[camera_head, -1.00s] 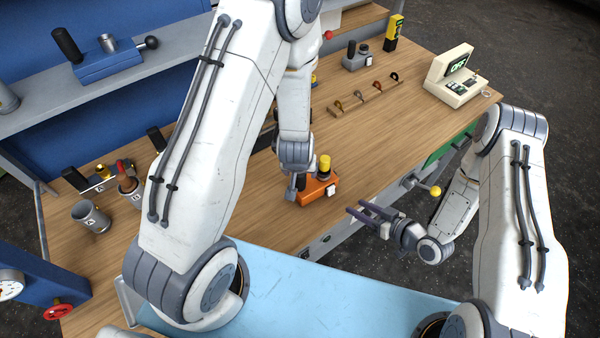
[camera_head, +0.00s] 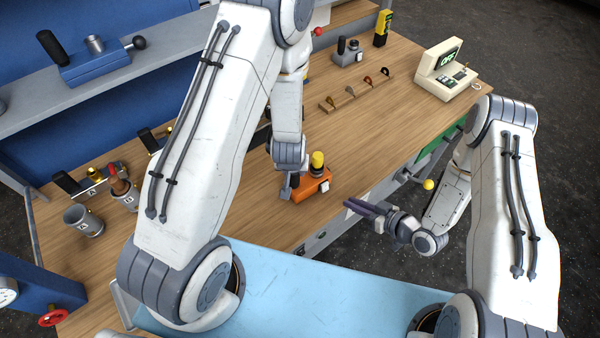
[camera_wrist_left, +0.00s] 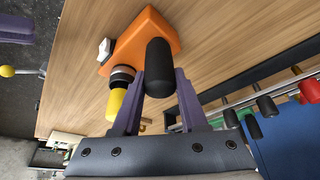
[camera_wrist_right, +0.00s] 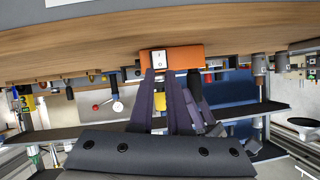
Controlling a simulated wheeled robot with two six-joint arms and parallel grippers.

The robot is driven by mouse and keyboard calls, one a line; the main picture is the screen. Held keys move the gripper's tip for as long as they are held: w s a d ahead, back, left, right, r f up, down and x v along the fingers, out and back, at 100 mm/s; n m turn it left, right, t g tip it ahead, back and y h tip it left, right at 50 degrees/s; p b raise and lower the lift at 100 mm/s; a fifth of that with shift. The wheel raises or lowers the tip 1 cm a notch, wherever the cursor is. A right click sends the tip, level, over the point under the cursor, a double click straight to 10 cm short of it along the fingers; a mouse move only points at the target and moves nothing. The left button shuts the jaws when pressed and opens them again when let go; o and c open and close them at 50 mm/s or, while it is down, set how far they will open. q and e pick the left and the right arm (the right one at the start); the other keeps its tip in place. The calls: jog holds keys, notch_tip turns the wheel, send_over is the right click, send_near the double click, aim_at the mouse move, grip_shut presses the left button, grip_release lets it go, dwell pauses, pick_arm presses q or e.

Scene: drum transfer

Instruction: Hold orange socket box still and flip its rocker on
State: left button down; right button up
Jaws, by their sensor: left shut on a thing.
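The orange socket box (camera_head: 307,188) sits on the wooden bench near its front edge, with a yellow cap and a black post on top. Its white rocker (camera_wrist_right: 160,59) faces my right gripper and shows in the left wrist view (camera_wrist_left: 104,49); which way it is tipped is unclear. My left gripper (camera_head: 287,190) is shut on the black post (camera_wrist_left: 160,65), one finger on each side. My right gripper (camera_head: 347,202) is just off the bench edge, its fingertips pointing at the rocker and apart from it. A narrow gap shows between its fingers (camera_wrist_right: 161,75).
A cream display unit (camera_head: 440,70) reading OFF stands at the back right. A wooden rack with hooks (camera_head: 355,92) and a grey device (camera_head: 347,52) lie behind the box. Grey cups (camera_head: 84,220) stand at the left. The bench right of the box is clear.

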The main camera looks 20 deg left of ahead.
aim_at(325, 187)
jog(key=r+n+g, duration=0.1)
jog(key=n, duration=0.2)
jog(key=a+r+n+g, duration=0.1)
jog(key=n+g, duration=0.1)
jog(key=n, duration=0.1)
jog(key=r+n+g, duration=0.1)
jog(key=n+g, duration=0.1)
jog(key=n, duration=0.2)
jog(key=shift+s+a+r+h, duration=0.1)
jog(key=shift+a+r+h, duration=0.15)
jog(key=shift+r+h, duration=0.1)
grip_shut()
jog(key=d+n+h, duration=0.1)
jog(key=n, duration=0.1)
jog(key=w+d+r+n+g+h, duration=0.1)
jog(key=n, duration=0.2)
jog(key=w+d+r+n+h, duration=0.1)
jog(key=n, duration=0.1)
jog(key=shift+w+d+n, duration=0.2)
jog(key=shift+d+n, duration=0.1)
jog(key=shift+d, duration=0.1)
jog(key=x, duration=1)
jog(key=shift+s+f, duration=0.25)
jog(key=shift+w+a+f, duration=0.1)
jog(key=shift+w+a, duration=0.8)
jog(key=shift+a, duration=0.05)
jog(key=shift+w+a, duration=0.4)
jog(key=shift+a, duration=0.1)
